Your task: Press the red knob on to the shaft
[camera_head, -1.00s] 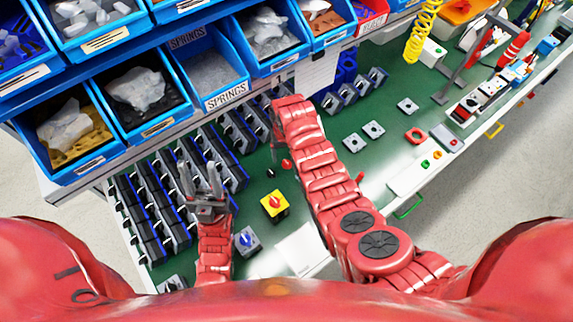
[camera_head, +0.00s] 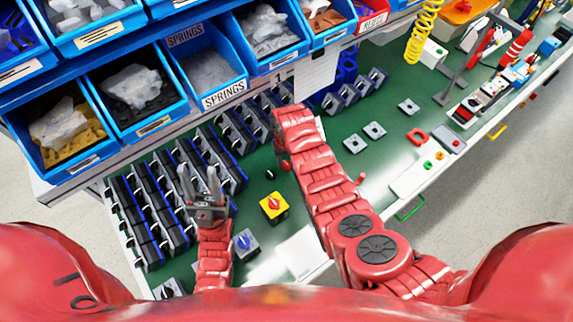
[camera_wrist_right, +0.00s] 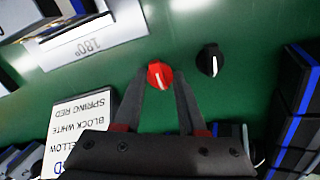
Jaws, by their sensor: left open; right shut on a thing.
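The red knob (camera_wrist_right: 158,74) with a white pointer line is between the fingertips of my right gripper (camera_wrist_right: 161,80) in the right wrist view. The gripper is shut on it, low over the green bench top. In the head view, my right arm hides most of this gripper. A black knob (camera_wrist_right: 209,61) stands apart, to the right of the red knob in the wrist view; it also shows in the head view (camera_head: 270,174). My left gripper (camera_head: 198,176) is open and empty above the bench. I cannot make out which shaft belongs to the red knob.
A yellow switch box (camera_head: 274,207) and a grey switch with a blue knob (camera_head: 245,243) stand between my arms. Rows of black and blue switch blocks (camera_head: 150,215) fill the left. Blue bins (camera_head: 205,75) line the back. Grey square plates (camera_head: 374,130) lie at right.

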